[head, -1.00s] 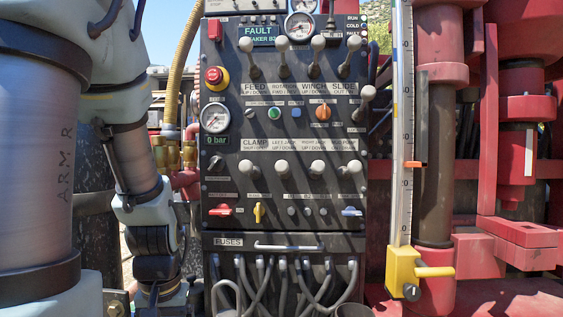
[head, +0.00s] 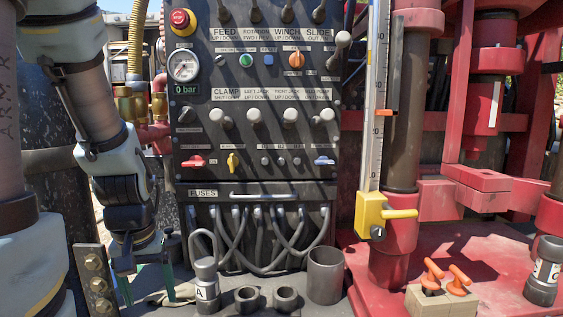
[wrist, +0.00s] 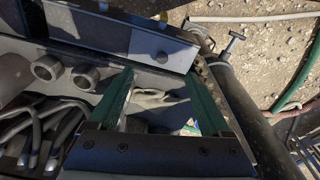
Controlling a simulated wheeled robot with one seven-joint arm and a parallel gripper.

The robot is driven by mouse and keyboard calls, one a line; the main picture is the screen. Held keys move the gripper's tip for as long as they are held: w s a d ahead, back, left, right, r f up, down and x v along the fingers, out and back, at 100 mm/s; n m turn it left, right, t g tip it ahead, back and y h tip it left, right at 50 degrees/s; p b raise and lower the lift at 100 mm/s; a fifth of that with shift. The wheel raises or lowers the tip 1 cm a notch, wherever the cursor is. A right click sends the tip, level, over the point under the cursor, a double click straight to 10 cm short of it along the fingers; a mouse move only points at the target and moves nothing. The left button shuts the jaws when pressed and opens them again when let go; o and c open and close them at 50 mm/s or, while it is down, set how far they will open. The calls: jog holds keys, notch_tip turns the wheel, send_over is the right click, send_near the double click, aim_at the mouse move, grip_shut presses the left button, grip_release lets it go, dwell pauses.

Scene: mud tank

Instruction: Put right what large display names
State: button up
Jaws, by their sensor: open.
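The large display is out of view now; a second ago it read "FAULT" above a partly readable line like "...AKER B2". The black control panel (head: 258,120) fills the middle of the head view, with knobs, levers and a gauge at "0 bar". Its lower FUSES section (head: 215,193) has a bar handle (head: 263,196) and several grey cables below. My gripper (head: 146,284) is open and empty at the lower left, left of the plug marked A (head: 205,283). In the wrist view its green fingers (wrist: 161,98) stand apart over a pale glove-like cloth (wrist: 150,98).
Two short sockets (head: 285,297) and a dark cup (head: 325,275) stand on the ledge. A block with orange-handled pieces (head: 441,300) and a labelled dark cylinder (head: 543,271) sit at right. A yellow-based gauge post (head: 371,215) and red machinery (head: 480,180) border the panel.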

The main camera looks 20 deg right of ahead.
jog(key=shift+c, duration=0.2)
grip_shut()
dwell(0.4)
dwell(1.1)
